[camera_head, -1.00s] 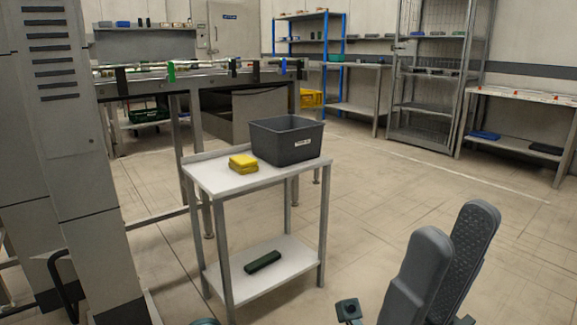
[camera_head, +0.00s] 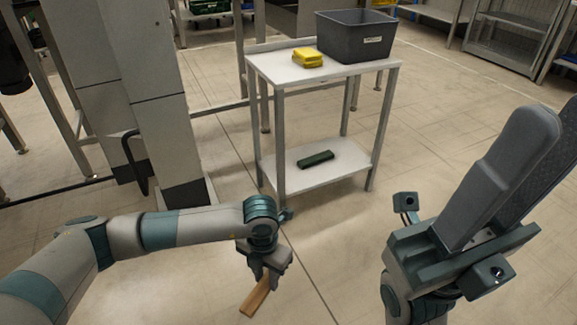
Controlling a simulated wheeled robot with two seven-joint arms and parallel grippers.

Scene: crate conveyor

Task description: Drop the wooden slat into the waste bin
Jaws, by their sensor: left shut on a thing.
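The wooden slat (camera_head: 256,297) is a short, light brown strip, tilted, at the bottom middle of the head view. My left gripper (camera_head: 264,272) points down and is shut on its upper end, holding it in front of the small table. A dark grey open bin (camera_head: 353,40) with a white label stands on the table's top at the back right; the label is too small to read, and the bin's floor is hidden. My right gripper (camera_head: 522,190) is raised close to the camera at the right, its fingers apart and nothing seen between them.
The small white table (camera_head: 291,74) has a yellow stack (camera_head: 307,58) left of the bin and a dark green block (camera_head: 315,159) on its lower shelf. A tall grey cabinet or post (camera_head: 150,100) stands at the left. Metal shelving (camera_head: 520,35) is at the back right. Floor between is clear.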

